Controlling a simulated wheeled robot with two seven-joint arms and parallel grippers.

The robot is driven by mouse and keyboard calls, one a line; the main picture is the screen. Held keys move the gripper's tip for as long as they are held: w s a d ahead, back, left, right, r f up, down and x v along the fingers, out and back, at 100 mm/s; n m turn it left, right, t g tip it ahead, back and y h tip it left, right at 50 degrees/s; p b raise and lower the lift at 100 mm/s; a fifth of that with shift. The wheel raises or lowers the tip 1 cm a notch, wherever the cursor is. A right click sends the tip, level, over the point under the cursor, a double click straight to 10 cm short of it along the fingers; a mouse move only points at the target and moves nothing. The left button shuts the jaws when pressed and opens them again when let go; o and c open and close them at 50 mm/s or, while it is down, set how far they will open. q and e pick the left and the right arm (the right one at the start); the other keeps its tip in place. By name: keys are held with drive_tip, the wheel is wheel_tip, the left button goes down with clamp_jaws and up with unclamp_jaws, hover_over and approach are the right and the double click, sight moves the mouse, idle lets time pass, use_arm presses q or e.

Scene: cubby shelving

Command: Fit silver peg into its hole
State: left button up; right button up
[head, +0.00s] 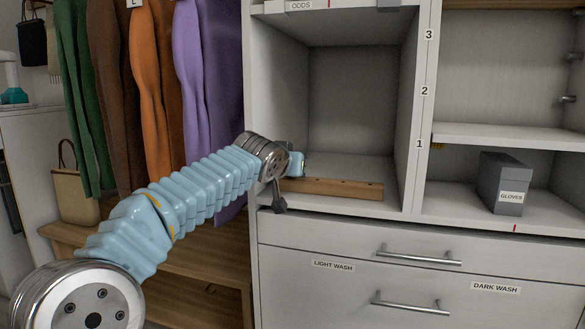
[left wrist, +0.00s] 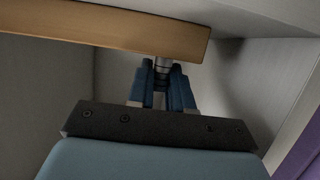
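The silver peg (left wrist: 163,64) shows in the left wrist view as a short metal piece between the two blue fingertips of my left gripper (left wrist: 162,78). The fingers are close together on it. The peg's far end meets the edge of a wooden block (left wrist: 120,30); I cannot tell whether it is inside a hole. In the head view the wooden block (head: 340,188) lies on the floor of the open cubby, near its front. My left gripper (head: 294,164) is at the block's left end there, and the peg is hidden. My right gripper is not in view.
The cubby's left wall (head: 251,90) stands close beside my left wrist. A grey gloves box (head: 503,182) sits in the compartment to the right. Drawers (head: 400,260) are below. Hanging clothes (head: 155,80) are at the left. The cubby is otherwise clear.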

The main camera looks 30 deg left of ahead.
use_arm(q)
drive_tip(key=o, duration=0.5)
drive_tip(key=shift+o, duration=0.2)
drive_tip(key=v, duration=1.3)
drive_tip(key=shift+s, duration=0.4)
drive_tip(key=shift+d, duration=0.1)
